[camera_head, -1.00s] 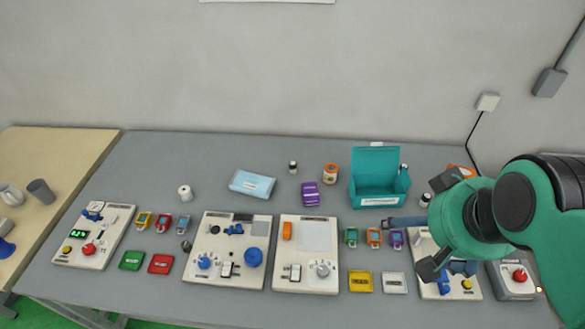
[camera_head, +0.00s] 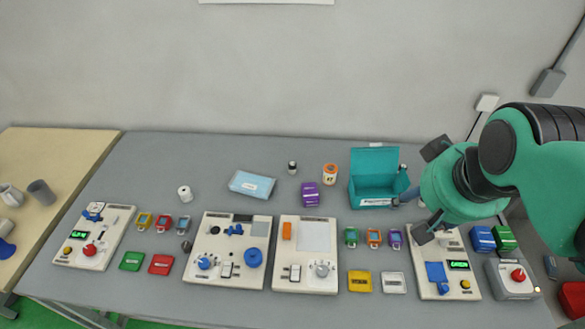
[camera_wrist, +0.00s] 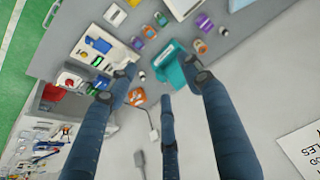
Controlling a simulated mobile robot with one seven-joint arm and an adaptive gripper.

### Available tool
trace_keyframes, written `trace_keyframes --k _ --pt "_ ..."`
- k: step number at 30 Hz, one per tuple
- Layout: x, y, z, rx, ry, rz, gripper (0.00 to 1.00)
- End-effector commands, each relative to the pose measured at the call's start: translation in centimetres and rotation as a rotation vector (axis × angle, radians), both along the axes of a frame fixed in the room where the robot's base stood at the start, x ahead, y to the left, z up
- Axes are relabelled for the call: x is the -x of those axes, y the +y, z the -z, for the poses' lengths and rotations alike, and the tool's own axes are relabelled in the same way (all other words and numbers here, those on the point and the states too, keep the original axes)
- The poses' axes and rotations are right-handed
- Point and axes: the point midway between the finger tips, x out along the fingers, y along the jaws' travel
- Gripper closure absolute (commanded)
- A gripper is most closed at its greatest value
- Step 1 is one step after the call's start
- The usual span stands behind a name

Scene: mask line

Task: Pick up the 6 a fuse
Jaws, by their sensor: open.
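Several small coloured fuse-like pieces stand on the grey table. On the left are a yellow (camera_head: 144,220), a red (camera_head: 163,222) and a grey-blue one (camera_head: 183,225). Right of the middle are a green (camera_head: 351,237), an orange (camera_head: 374,238) and a purple one (camera_head: 395,238). Their ratings are too small to read, so I cannot tell which is the 6 A fuse. My gripper (camera_head: 422,192) is open and empty above the table's right part, right of these pieces. Its spread blue fingers (camera_wrist: 166,84) show in the wrist view.
A teal open box (camera_head: 372,200) stands behind the green, orange and purple pieces. A white panel (camera_head: 430,290) lies below my gripper. Blue (camera_head: 482,239) and green (camera_head: 504,238) boxes and a red-knobbed unit (camera_head: 505,285) are at the right.

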Motion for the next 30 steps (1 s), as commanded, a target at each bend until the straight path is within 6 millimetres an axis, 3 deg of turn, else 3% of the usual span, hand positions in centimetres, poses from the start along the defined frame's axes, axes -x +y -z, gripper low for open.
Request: trace_keyframes --k 15,30 --pt "-11.1 2.6 -3.1 0.003 0.083 -0.051 0.5" --pt "-22.2 6.2 -2.5 0.01 0.161 -0.098 0.5"
